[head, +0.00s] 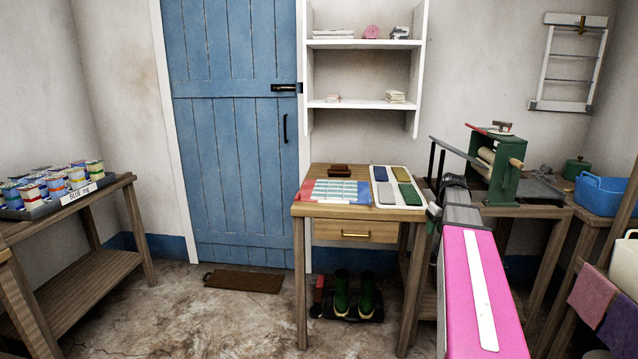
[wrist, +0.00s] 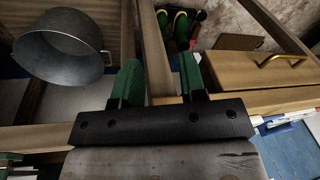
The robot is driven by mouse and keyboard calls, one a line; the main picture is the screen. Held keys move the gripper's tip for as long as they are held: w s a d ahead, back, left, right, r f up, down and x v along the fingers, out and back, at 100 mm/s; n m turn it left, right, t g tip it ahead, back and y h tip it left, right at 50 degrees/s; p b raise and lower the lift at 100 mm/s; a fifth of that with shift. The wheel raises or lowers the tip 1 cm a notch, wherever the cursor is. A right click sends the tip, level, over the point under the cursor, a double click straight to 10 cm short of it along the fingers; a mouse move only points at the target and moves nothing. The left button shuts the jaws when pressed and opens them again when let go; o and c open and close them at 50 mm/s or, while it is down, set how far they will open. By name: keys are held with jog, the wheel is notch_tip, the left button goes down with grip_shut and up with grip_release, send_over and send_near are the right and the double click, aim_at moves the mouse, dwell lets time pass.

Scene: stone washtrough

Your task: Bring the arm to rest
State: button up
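My gripper (wrist: 160,62) shows in the wrist view with its two green fingers apart and nothing between them. A wooden table leg passes behind the gap. In the head view my pink arm reaches in from the lower right, and its grey wrist end is beside the right edge of the small wooden table (head: 328,212). The fingers are hard to make out there. The table's drawer (head: 355,231) is shut; its front also shows at the right of the wrist view (wrist: 262,70).
A green-framed mangle (head: 497,165) stands on the bench to the right, close to my wrist. A metal pot (wrist: 58,46) sits at the wrist view's left. Green boots (head: 355,292) stand under the table.

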jog(key=s+a+f+m+g+h, duration=0.1)
jog(key=s+a+f+m, duration=0.1)
jog(key=s+a+f, duration=1.7)
jog(key=a+f, duration=0.1)
jog(key=a, duration=0.2)
jog(key=shift+a+f+m+h, duration=0.3)
jog(key=shift+a+f+h, duration=0.05)
jog(key=shift+f+h, duration=0.05)
